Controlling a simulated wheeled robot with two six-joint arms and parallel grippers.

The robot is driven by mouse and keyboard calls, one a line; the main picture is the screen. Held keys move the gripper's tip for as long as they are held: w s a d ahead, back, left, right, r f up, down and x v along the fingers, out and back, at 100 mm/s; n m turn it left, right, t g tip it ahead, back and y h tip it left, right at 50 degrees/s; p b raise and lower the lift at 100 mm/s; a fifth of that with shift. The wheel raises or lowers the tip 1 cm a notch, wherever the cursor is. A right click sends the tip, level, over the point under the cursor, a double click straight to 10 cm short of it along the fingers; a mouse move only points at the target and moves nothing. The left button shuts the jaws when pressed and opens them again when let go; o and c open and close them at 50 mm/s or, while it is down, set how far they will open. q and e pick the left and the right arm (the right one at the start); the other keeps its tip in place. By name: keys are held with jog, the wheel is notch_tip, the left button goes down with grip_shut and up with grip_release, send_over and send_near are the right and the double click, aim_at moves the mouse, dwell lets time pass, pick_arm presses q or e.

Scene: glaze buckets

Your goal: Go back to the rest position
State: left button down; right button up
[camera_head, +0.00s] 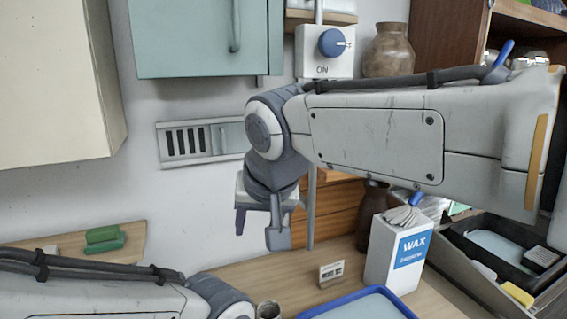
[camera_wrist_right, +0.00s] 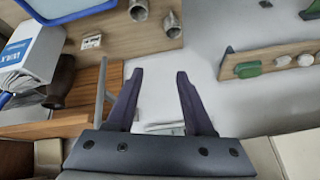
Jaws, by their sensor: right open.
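My right arm reaches in from the right in the head view and bends down at the wrist. My right gripper (camera_head: 260,231) points down above the wooden table (camera_head: 245,276), clear of it. In the right wrist view, my right gripper (camera_wrist_right: 160,74) has its two dark fingers spread wide with nothing held between them. My left arm shows at the bottom left of the head view, but its gripper is out of the frame.
A white WAX box (camera_head: 392,255), a small label card (camera_head: 331,273) and a blue-rimmed tray (camera_head: 400,306) are on the table. A switch box (camera_head: 313,52) with a blue knob and a teal cabinet (camera_head: 190,35) hang above. Green pieces (camera_head: 103,240) lie on a left shelf.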

jog(key=s+d+f+n+g+b, duration=0.1)
jog(key=s+d+f+n+g, duration=0.2)
jog(key=s+f, duration=0.6)
jog(key=s+d+f+n+g+h+b, duration=0.1)
jog(key=s+d+f+n+g, duration=0.1)
jog(key=s+d+f, duration=0.4)
jog(key=s+f+n, duration=0.1)
jog(key=s+f, duration=0.3)
jog(key=f, duration=0.4)
jog(key=shift+s+g+b, duration=0.15)
jog(key=shift+g+b, duration=0.2)
jog(key=shift+g, duration=0.05)
